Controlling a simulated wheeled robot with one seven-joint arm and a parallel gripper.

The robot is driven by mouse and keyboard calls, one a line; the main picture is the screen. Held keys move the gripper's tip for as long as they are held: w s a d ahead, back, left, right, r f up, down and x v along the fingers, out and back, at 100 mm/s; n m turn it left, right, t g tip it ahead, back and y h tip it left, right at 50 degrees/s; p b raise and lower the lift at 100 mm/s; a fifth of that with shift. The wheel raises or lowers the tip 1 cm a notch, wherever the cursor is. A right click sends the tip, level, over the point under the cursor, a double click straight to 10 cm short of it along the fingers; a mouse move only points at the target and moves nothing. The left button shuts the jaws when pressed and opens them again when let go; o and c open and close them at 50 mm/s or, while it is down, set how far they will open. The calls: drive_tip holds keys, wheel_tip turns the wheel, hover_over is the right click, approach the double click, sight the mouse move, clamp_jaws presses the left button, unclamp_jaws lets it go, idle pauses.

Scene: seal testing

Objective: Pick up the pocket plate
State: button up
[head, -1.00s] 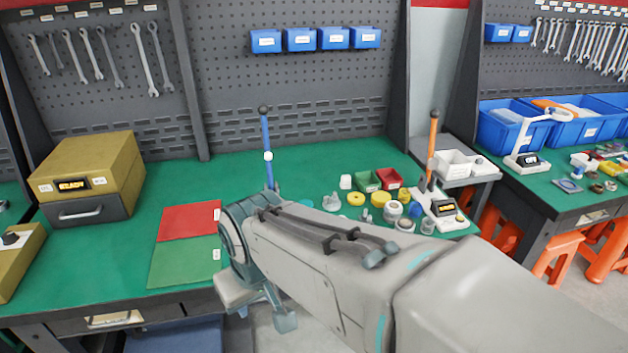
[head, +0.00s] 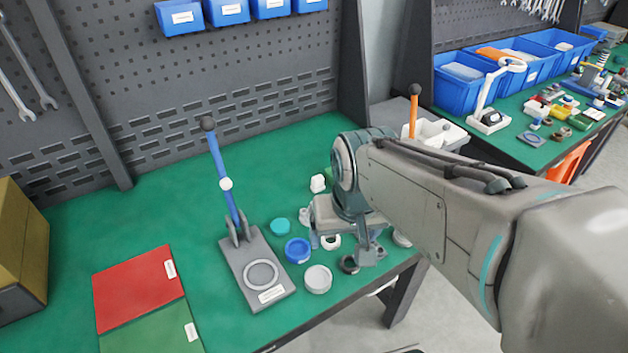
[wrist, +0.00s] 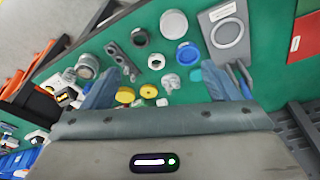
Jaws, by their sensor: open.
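A grey oblong plate with round holes (wrist: 123,61), which looks like the pocket plate, lies on the green bench top in the wrist view. It is nearer the left finger than the right one. In the head view I cannot make it out; my arm covers that area. My gripper (wrist: 160,74) is open and empty above the bench, its two fingers spread wide over the small parts. In the head view my gripper (head: 341,246) hangs over the parts near the bench's front edge.
A lever press (head: 257,270) with a blue upright handle stands left of my gripper. Between them lie a blue cup (head: 298,250), a teal cap (head: 280,227) and a white disc (head: 318,279). Yellow rings (wrist: 125,95) lie near the fingers. A red mat (head: 135,287) lies left.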

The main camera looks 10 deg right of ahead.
drive_tip(key=w+f+m+g, duration=0.1)
drive_tip(key=w+f+m, duration=0.25)
drive_tip(key=w, duration=0.55)
drive_tip(key=w+f+m+g+p, duration=0.1)
drive_tip(key=w+f+m, duration=0.1)
drive_tip(key=w+m, duration=0.45)
drive_tip(key=w+f+m+g, duration=0.1)
drive_tip(key=w+f+m, duration=0.2)
drive_tip(key=w, duration=0.7)
drive_tip(key=f, duration=0.7)
drive_tip(key=shift+w+d+f+p, duration=0.2)
drive_tip(key=shift+d+f+p, duration=0.05)
drive_tip(key=shift+d+p, duration=0.15)
drive_tip(key=shift+s+a+f+p, duration=0.1)
drive_tip(key=shift+a+f+p, duration=0.1)
drive_tip(key=shift+f, duration=0.75)
drive_tip(key=shift+w+a+f+p, duration=0.1)
drive_tip(key=shift+f+p, duration=0.1)
drive_tip(key=shift+f, duration=0.7)
drive_tip(key=shift+s+a+f+p, duration=0.1)
drive_tip(key=shift+f+p, duration=0.1)
drive_tip(key=shift+f, duration=0.75)
drive_tip(key=c, duration=1.1)
